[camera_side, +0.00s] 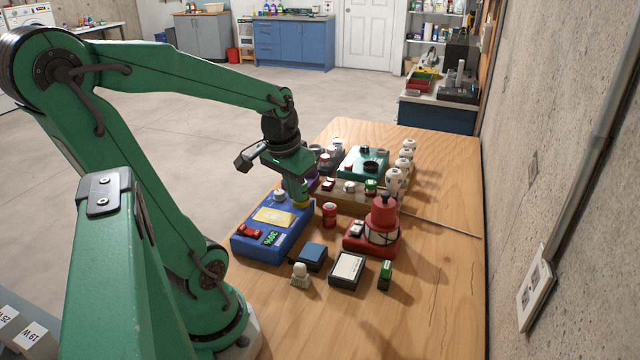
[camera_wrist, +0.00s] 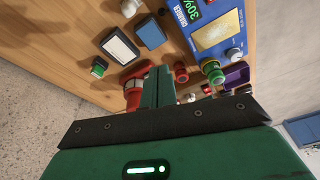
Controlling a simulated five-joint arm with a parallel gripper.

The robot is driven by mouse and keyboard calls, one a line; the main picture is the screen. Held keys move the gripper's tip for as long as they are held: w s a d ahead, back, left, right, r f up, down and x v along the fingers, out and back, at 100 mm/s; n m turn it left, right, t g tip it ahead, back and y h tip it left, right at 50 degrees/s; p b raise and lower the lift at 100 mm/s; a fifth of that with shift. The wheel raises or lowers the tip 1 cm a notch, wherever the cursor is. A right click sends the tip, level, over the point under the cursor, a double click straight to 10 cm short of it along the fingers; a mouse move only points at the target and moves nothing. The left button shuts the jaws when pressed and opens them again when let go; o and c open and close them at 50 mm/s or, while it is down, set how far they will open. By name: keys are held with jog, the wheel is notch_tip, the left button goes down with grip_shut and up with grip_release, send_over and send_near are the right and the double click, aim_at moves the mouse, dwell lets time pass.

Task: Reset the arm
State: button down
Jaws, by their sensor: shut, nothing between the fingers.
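My gripper (camera_side: 298,200) is shut and empty, pointing down over the back right corner of the blue charger box (camera_side: 248,242). A yellow-ringed knob (camera_side: 302,205) shows right at the fingertips; I cannot tell if they touch it. In the wrist view, the shut fingers of my gripper (camera_wrist: 158,75) stand in the lower middle, with the green-and-yellow knob (camera_wrist: 212,72) just to their right. The charger (camera_wrist: 237,55) there has a gold panel and a display reading 30%. My gripper hides part of the red device in that view.
A red device (camera_side: 372,246) with a domed top stands right of the charger, with a small red cylinder (camera_side: 329,214) between. Several white posts (camera_side: 393,180) stand behind.

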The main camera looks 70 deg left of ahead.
jog(key=d+r+m+t+h, duration=0.1)
jog(key=d+r+m+t, duration=0.2)
jog(key=d, duration=1)
jog(key=shift+w+d+r+m, duration=0.25)
jog(key=shift+r+m, duration=0.75)
jog(key=shift+r, duration=0.35)
